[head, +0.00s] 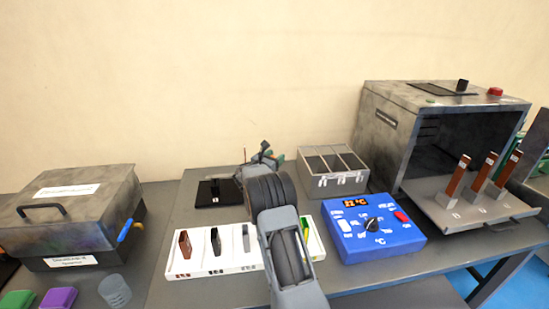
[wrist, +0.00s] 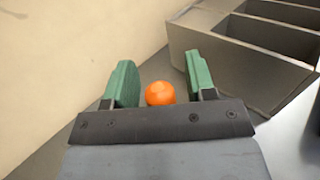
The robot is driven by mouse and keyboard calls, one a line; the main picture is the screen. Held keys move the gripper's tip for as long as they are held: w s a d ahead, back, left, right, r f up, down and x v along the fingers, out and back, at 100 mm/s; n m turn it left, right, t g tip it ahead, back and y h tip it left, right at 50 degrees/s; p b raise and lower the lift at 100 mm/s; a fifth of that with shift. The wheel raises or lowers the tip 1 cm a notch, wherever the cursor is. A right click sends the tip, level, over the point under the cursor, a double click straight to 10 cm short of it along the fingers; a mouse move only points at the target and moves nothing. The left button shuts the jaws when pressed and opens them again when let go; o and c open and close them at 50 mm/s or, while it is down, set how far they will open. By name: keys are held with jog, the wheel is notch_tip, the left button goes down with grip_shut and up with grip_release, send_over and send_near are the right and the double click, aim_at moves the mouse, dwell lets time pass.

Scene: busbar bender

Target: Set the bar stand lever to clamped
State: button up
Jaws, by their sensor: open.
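My gripper (head: 266,158) is at the back of the table, beyond my dark arm in the head view. In the wrist view its two green fingers (wrist: 161,84) are open. A round orange knob (wrist: 160,93) shows between them, with a gap on each side; it looks like the lever's end, but its shaft is hidden. A dark stand with a flat black base (head: 210,194) is left of my gripper in the head view, partly hidden by my arm. I cannot tell the lever's position.
A grey divided bin (head: 333,181) stands right of my gripper and also shows close by in the wrist view (wrist: 240,70). A white tray (head: 205,266) with upright pieces and a blue control box (head: 376,247) lie nearer. A grey oven (head: 400,105) stands right; the wall is behind.

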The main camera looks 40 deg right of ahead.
jog(key=shift+c, duration=0.3)
grip_shut()
dwell(0.3)
